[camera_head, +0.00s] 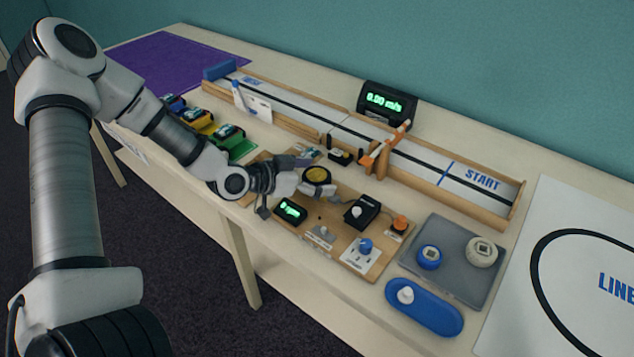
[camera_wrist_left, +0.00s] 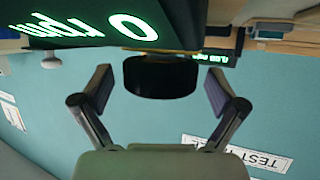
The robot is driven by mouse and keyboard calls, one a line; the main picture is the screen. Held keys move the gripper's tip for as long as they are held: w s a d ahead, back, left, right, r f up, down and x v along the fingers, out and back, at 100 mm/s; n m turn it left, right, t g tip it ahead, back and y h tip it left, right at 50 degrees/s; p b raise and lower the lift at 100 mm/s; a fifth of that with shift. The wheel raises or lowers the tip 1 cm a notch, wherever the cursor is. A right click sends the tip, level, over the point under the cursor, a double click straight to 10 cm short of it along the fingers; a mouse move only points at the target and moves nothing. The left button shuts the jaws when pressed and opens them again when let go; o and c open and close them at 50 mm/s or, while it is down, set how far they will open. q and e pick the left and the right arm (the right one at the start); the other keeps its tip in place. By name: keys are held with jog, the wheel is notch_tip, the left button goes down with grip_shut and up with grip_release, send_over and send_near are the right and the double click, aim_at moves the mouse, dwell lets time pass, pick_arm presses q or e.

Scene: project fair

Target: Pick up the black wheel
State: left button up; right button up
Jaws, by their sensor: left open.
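The black wheel (camera_head: 317,176) sits on the wooden test board (camera_head: 347,262), with a yellow-gold face showing in the head view. In the left wrist view, the black wheel (camera_wrist_left: 160,76) shows as a dark round-edged block ahead of my fingers. My left gripper (camera_head: 312,177) reaches in from the left with its fingers open around the wheel's sides. In the left wrist view, my left gripper (camera_wrist_left: 160,90) has one finger on each side of the wheel, with clear gaps. My right gripper is not in view.
A display with green digits (camera_head: 290,210) stands close below the gripper. A black box with a white knob (camera_head: 362,211) is to the right. The wooden-sided track (camera_head: 345,135) runs behind. A grey tray (camera_head: 448,270) and small coloured cars (camera_head: 205,125) flank the board.

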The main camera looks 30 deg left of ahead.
pick_arm(q)
jog(key=shift+c, duration=0.3)
jog(key=c, duration=1)
